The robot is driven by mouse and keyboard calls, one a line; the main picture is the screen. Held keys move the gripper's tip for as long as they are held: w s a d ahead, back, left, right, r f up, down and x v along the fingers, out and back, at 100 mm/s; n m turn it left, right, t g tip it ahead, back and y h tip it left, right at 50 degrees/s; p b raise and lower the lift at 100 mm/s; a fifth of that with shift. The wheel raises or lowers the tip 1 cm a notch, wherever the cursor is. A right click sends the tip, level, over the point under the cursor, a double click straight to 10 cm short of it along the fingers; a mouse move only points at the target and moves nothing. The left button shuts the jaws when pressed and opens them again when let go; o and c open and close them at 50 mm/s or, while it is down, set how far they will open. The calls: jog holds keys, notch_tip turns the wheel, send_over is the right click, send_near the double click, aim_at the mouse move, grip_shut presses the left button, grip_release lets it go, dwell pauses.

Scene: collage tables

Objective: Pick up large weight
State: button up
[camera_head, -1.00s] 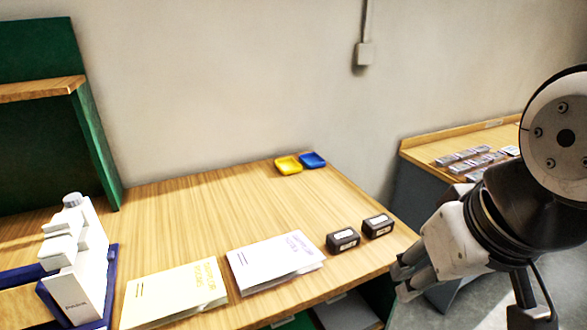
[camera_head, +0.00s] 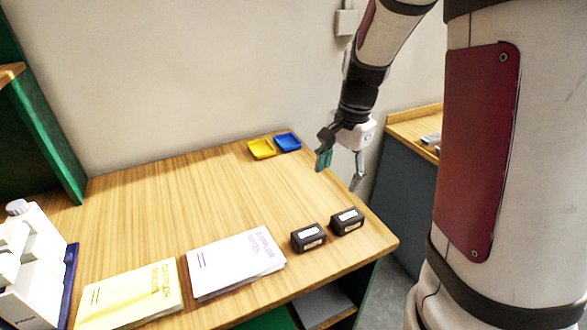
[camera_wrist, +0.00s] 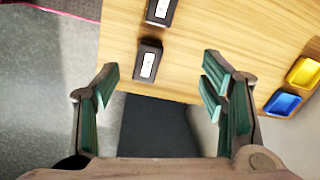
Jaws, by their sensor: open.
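Two black blocks with white labels stand side by side near the table's right end, a left one (camera_head: 308,237) and a right one (camera_head: 347,221). They look alike in size, and I cannot tell which is the large weight. My gripper (camera_head: 341,172) is open and empty, pointing down above and behind the blocks, by the table's right edge. In the wrist view, one block (camera_wrist: 149,62) lies between and beyond the open fingers, and the other block (camera_wrist: 160,12) is farther off at the top edge. Neither is touched.
A yellow tray (camera_head: 262,149) and a blue tray (camera_head: 288,143) sit at the table's back corner, left of my gripper. A white booklet (camera_head: 236,262) and a yellow booklet (camera_head: 130,296) lie at the front. White equipment (camera_head: 30,265) stands far left. The table's middle is clear.

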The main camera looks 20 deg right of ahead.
aim_at(348, 215)
jog(key=d+f+m, duration=0.1)
jog(key=f, duration=0.3)
jog(key=d+f+m, duration=0.1)
jog(key=d+f, duration=0.1)
jog(key=f, duration=0.2)
jog(key=w+d+f+m+g+p, duration=0.1)
jog(key=d+f, duration=0.1)
jog(key=f, duration=0.3)
jog(key=shift+h, duration=0.4)
jog(key=f, duration=0.2)
jog(key=f+p, duration=0.1)
jog(key=shift+s+d+f, duration=0.2)
jog(key=shift+d+f, duration=0.05)
jog(key=shift+f, duration=0.15)
jog(key=shift+w+f, duration=0.1)
jog(key=shift+f, duration=0.5)
grip_shut()
